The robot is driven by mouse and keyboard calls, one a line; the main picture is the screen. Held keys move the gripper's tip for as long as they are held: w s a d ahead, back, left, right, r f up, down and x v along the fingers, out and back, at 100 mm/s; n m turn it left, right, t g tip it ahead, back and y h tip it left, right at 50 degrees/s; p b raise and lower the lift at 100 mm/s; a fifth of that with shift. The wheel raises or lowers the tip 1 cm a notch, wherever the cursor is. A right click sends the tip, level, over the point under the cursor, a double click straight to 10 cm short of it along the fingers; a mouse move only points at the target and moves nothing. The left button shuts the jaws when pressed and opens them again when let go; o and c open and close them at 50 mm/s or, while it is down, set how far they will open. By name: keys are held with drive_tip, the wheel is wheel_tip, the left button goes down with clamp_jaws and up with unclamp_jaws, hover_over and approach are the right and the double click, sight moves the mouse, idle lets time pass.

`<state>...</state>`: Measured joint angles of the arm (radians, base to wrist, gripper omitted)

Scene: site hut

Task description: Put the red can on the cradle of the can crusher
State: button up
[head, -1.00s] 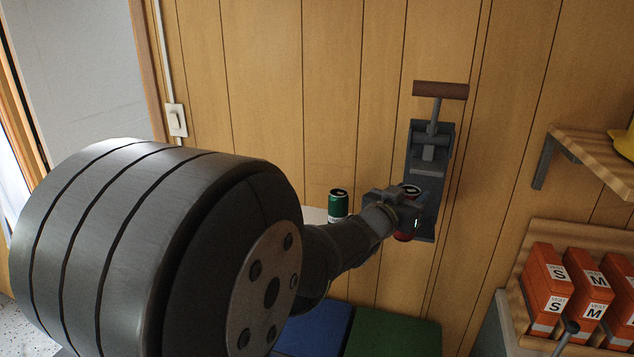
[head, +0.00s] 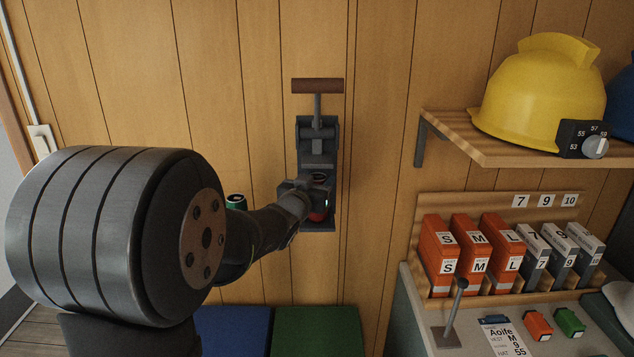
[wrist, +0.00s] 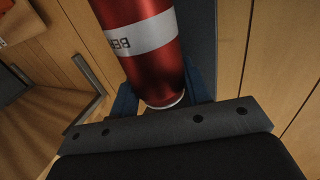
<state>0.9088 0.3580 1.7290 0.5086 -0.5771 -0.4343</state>
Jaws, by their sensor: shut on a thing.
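The can crusher (head: 303,141) is a dark grey wall-mounted frame with a brown handle bar at its top. My gripper (head: 314,190) is in front of its lower part, shut on the red can (head: 319,216). The can looks upright, just above or at the crusher's bottom ledge; contact cannot be told because my gripper hides much of it. In the wrist view the red can (wrist: 155,68), with a white lettered band, stands between my bluish fingers, the crusher's dark plate behind it.
Blue (head: 235,330) and green bins (head: 315,330) lie below. On the right are a shelf (head: 440,128) with a yellow helmet (head: 535,95), orange boxes (head: 437,255) and a counter with a small lever (head: 452,318).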

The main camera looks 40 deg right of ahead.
drive_tip(key=shift+f, duration=0.15)
drive_tip(key=o, duration=1.3)
drive_tip(key=shift+r, duration=0.2)
drive_tip(key=v, duration=1.2)
drive_tip(key=shift+f, duration=0.1)
drive_tip(key=shift+w, duration=0.1)
